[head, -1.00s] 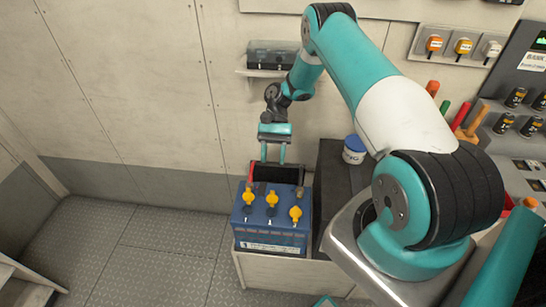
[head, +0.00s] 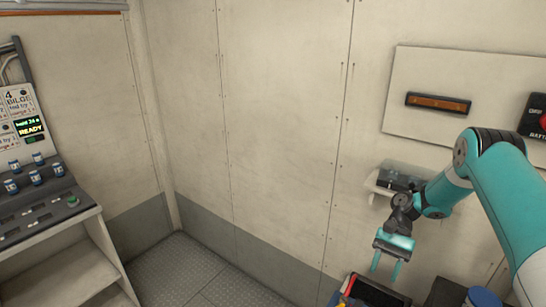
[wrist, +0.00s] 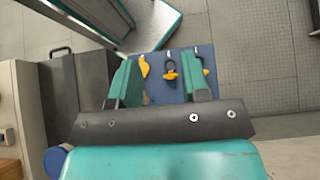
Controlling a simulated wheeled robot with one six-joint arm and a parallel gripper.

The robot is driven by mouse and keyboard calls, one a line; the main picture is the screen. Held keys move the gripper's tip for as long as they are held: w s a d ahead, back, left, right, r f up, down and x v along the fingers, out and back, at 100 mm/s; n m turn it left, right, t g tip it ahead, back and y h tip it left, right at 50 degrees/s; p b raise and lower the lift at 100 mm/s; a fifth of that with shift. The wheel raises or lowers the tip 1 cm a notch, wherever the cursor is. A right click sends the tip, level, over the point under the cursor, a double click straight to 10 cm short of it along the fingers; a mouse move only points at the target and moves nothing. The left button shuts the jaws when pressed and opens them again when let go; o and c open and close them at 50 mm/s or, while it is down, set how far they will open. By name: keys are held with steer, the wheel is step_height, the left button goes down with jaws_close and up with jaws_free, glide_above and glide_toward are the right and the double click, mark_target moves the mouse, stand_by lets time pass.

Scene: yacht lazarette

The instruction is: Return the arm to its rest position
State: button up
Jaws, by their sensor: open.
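My gripper (head: 386,262) is at the lower right in the head view, at the end of my teal arm. Its two fingers point down and stand apart with nothing between them.
A small wall shelf (head: 382,187) with a dark clear-topped case (head: 402,176) is close behind my wrist. A blue-lidded tub (head: 483,298) is at the lower right. A console (head: 35,205) with a lit READY display stands at left. The floor (head: 185,268) between is clear.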

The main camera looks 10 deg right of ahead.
steer(key=s+a+r+n+t+h+b, duration=0.35)
steer(key=a+r+n, duration=0.45)
steer(key=a+r, duration=0.9)
steer(key=s+a+r+n+t+b, duration=0.1)
steer(key=s+a+r+n+t, duration=0.1)
steer(key=s, duration=0.6)
steer(key=s+a+r+n+t+b, duration=0.1)
steer(key=s+r+n, duration=0.3)
steer(key=s, duration=0.5)
steer(key=shift+s+a+r+n+t, duration=0.2)
steer(key=shift+a+n+t, duration=0.25)
steer(key=shift+a+n, duration=0.5)
steer(key=shift+d, duration=0.25)
stand_by(0.4)
